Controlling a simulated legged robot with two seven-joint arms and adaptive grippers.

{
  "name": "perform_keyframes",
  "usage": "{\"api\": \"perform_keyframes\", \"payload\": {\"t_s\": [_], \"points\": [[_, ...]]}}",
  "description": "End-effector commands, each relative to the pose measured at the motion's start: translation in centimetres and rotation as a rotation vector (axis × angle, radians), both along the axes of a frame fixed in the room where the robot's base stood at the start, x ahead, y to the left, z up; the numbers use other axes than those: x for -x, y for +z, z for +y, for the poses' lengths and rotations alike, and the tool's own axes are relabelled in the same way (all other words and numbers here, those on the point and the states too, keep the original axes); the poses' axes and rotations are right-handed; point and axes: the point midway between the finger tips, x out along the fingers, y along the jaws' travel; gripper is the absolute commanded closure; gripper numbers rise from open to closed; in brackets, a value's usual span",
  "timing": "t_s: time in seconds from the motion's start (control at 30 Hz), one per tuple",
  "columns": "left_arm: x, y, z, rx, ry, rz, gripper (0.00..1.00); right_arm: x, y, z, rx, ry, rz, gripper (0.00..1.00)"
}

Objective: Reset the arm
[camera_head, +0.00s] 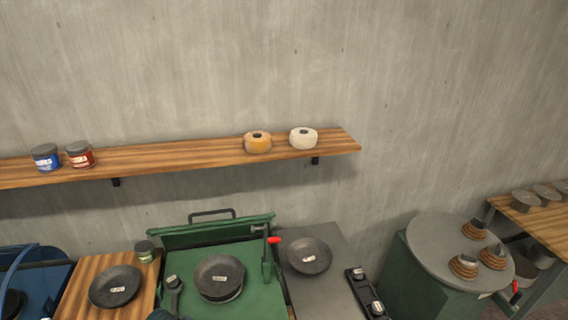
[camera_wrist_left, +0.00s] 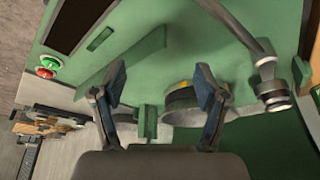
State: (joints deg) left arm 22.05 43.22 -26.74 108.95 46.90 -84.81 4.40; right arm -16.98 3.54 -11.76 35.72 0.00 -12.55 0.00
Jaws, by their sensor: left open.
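My left gripper (camera_wrist_left: 161,85) shows in the left wrist view with its two fingers spread apart and nothing between them. Its fingers face a green machine (camera_wrist_left: 205,35). A dark round part with a yellow band (camera_wrist_left: 183,98) lies behind the right finger, partly hidden by it. In the head view the green machine (camera_head: 188,262) stands at bottom centre, with a dark round dish (camera_head: 219,272) on top. Neither gripper can be made out in the head view. My right gripper is not seen.
Dark dishes lie on a wooden board (camera_head: 115,287) at left and a grey surface (camera_head: 309,256) at right. A wall shelf (camera_head: 190,152) holds jars and two round pots. A round grey table (camera_head: 428,239) stands at right. A metal lever (camera_wrist_left: 270,85) is beside the right finger.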

Motion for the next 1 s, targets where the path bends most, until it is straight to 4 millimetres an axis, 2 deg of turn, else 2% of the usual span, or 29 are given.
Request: {"api": "perform_keyframes", "payload": {"t_s": [0.03, 0.17, 0.2, 0.3, 0.43, 0.6, 0.9, 1.0], "points": [[1.5, -1.2, -2.0, 0.011, -0.020, 0.005, 0.26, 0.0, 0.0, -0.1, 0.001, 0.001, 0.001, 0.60], [5.8, -4.0, -6.1, 0.030, -0.035, 0.002, 0.26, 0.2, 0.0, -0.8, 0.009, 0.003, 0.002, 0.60], [7.5, -4.8, -7.2, 0.039, -0.031, 0.000, 0.26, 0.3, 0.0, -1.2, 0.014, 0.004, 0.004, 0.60], [11.5, -6.1, -8.8, 0.054, 0.008, -0.006, 0.26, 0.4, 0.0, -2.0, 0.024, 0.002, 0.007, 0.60], [15.4, -6.9, -8.9, 0.054, 0.080, -0.004, 0.26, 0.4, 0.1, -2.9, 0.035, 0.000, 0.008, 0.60], [19.5, -7.2, -8.0, 0.040, 0.175, 0.011, 0.26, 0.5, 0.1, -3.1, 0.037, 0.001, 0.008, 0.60], [25.9, -6.7, -6.2, -0.033, 0.346, 0.058, 0.26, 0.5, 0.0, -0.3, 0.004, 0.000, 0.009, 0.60], [24.9, -9.7, -6.7, -0.040, 0.336, 0.066, 0.26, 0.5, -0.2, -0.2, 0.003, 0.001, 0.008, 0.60]]}}
